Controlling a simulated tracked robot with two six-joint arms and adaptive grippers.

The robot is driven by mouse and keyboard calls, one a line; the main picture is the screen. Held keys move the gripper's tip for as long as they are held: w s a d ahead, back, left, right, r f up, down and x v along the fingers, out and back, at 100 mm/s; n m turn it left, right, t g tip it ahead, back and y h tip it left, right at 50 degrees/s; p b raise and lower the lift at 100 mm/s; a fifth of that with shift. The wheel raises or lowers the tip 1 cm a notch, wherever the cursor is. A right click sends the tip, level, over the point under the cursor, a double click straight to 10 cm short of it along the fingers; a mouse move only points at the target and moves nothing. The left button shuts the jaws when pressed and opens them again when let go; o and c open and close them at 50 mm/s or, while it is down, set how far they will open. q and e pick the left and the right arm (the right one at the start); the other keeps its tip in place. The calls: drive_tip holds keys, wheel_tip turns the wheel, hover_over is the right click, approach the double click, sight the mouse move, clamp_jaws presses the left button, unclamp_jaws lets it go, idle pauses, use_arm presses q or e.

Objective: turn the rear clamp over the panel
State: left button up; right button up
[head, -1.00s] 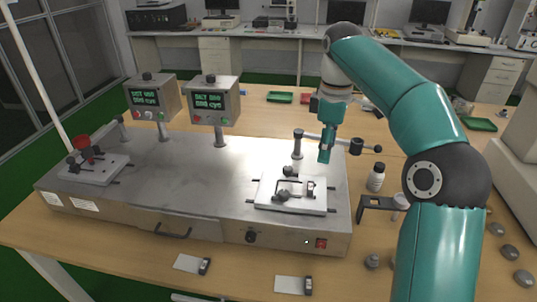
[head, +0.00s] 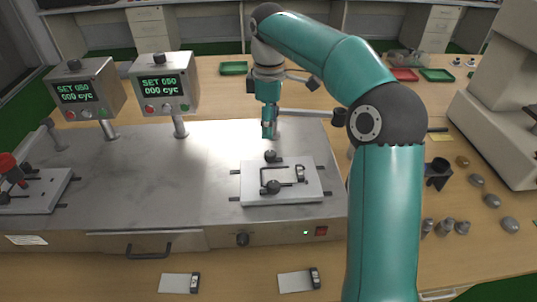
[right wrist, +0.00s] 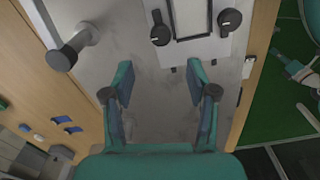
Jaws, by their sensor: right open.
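A white panel (head: 312,190) lies on the right part of the steel machine's top. It carries a dark bracket-shaped frame (head: 300,174). The rear clamp's black knob (head: 270,155) is at the panel's back edge, and the front clamp's black knob (head: 270,187) is nearer its front. My right gripper (head: 268,133) points down just behind the rear knob, apart from it. In the right wrist view the fingers (right wrist: 160,100) are spread, with bare steel between them. The rear knob (right wrist: 160,32) and front knob (right wrist: 230,21) are beyond the fingertips. My left gripper is out of view.
A steel post with a black end (right wrist: 75,46) stands near the right gripper. Two display boxes (head: 165,85) stand on posts to the left. Another station with a red knob (head: 10,166) is at far left. Bare metal (head: 150,185) lies between the stations.

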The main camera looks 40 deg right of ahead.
sight(269, 153)
wheel_tip(269, 153, down, 9)
drive_tip(key=shift+s+f+b, duration=0.1)
drive_tip(key=shift+f+b, duration=0.1)
drive_tip(key=shift+b, duration=0.35)
drive_tip(key=shift+c, duration=0.2)
